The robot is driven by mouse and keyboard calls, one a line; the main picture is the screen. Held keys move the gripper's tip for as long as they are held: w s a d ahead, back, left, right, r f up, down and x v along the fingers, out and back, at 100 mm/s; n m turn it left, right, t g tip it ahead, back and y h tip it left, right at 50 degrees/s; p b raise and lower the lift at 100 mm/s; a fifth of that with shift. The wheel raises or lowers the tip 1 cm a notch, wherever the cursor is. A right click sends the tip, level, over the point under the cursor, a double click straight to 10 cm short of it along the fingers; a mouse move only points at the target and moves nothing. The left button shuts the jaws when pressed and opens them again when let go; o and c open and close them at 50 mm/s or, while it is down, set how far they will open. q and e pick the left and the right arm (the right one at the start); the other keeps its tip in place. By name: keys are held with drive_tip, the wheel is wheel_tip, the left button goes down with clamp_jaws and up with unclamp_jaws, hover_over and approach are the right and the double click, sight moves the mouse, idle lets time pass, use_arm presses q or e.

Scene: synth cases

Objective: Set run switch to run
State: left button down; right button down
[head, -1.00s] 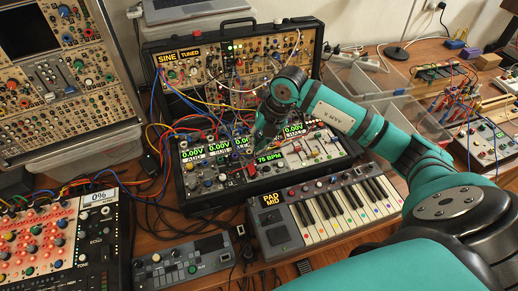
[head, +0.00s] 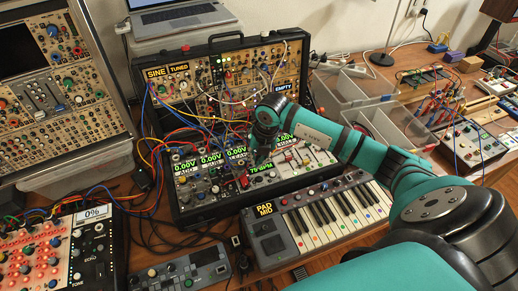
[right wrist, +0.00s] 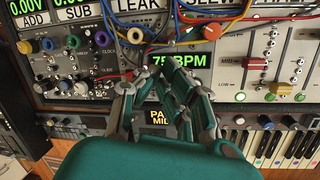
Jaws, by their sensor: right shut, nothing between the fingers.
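The modular synth case (head: 172,205) stands open, with a row of green readouts on its lower panel. The 75 BPM display (head: 286,168) is partly covered by my right gripper (head: 256,168); the display also shows in the right wrist view (right wrist: 179,62). The right gripper (right wrist: 158,80) has its fingers closed together, with nothing held, just below and in front of that display. I cannot make out the run switch; the panel right below the display is hidden behind the fingers. My left gripper is not in view.
A keyboard (head: 338,215) with a PAD MID screen lies close in front of the case. Patch cables (right wrist: 140,30) hang over the panel near the gripper. A small grey device (head: 180,272) lies in front at left, and clear bins (head: 350,88) stand to the right.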

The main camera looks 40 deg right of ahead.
sight(253, 170)
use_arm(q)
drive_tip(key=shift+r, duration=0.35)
use_arm(e)
drive_tip(key=shift+x, duration=1.9)
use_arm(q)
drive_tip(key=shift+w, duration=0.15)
use_arm(e)
drive_tip(key=shift+w+r+g, duration=0.15)
drive_tip(key=shift+r+g, duration=0.1)
drive_tip(key=shift+g, duration=0.35)
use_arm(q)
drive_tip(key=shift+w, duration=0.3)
use_arm(e)
drive_tip(key=shift+w+d+r+g, duration=0.1)
drive_tip(key=shift+w+g, duration=0.05)
drive_tip(key=shift+g, duration=0.15)
